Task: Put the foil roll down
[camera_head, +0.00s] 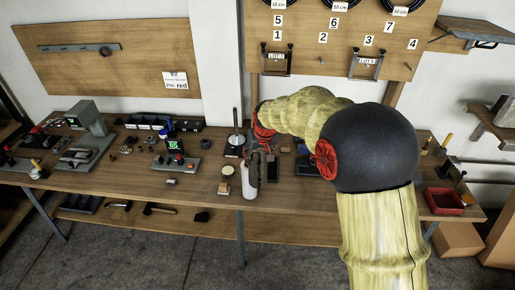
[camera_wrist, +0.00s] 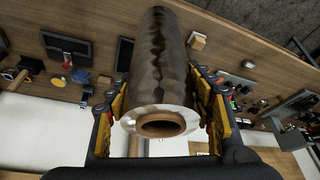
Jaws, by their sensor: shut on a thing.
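The foil roll (camera_wrist: 160,65) is a shiny dark grey cylinder with a brown cardboard core at its near end. My gripper (camera_wrist: 160,105) is shut on it, with yellow-padded fingers on both sides of the roll. In the head view a pale upright cylinder, which looks like the roll (camera_head: 249,184), stands over the front part of the workbench (camera_head: 205,195), beside my dark gripper (camera_head: 259,165). The gripper partly hides it there. I cannot tell whether its lower end touches the bench top.
A round light lid or disc (camera_head: 227,170) and a small block (camera_head: 223,188) lie just left of the roll. A black stand with a rod (camera_head: 235,145) is behind. A red tray (camera_head: 444,201) sits at the right. The bench's front left is mostly bare.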

